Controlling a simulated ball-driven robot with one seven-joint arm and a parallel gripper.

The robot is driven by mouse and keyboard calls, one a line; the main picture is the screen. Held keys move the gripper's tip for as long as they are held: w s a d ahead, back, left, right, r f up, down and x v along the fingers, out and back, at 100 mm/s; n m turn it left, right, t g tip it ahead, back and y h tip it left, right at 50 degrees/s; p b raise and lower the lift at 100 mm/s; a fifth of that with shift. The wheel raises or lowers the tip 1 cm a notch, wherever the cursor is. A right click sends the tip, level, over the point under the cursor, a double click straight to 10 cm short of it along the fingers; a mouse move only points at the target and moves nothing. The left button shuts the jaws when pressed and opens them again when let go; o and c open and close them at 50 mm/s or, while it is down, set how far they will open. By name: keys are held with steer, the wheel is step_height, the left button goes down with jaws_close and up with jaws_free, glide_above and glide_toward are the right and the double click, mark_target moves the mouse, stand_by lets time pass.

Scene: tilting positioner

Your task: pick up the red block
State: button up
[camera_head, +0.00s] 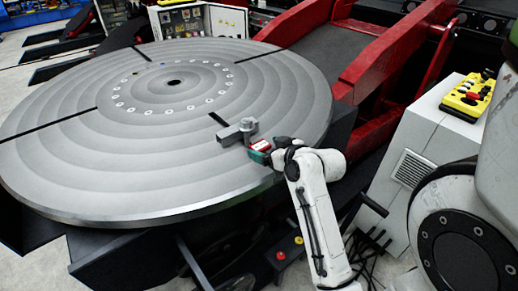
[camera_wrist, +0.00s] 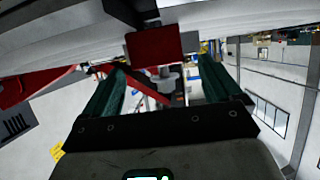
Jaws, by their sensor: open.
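The red block (camera_head: 261,145) lies on the large round grey table (camera_head: 150,175), near its right edge. It also shows as a red face in the wrist view (camera_wrist: 153,47), at the top middle. My gripper (camera_head: 259,155) is at the table's edge, right at the block, with dark green fingers. In the wrist view the gripper (camera_wrist: 162,68) is open, one finger at each side. The block appears just past the fingertips, closer to the left finger. I cannot tell whether any part of it is between them. No grip on it shows.
A grey metal clamp (camera_head: 237,131) sits on the table just behind and left of the block. Red positioner arms (camera_head: 390,60) rise at the back right. A grey cabinet with a yellow control box (camera_head: 468,93) stands right. The table's left side is mostly clear.

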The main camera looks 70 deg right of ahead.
mark_target(259, 144)
steer(key=shift+p+x, duration=0.5)
steer(key=shift+x, duration=2.45)
steer(key=shift+d, duration=0.1)
steer(key=c, duration=1.7)
steer(key=shift+r, duration=0.15)
jaws_close()
steer(key=shift+r, duration=0.1)
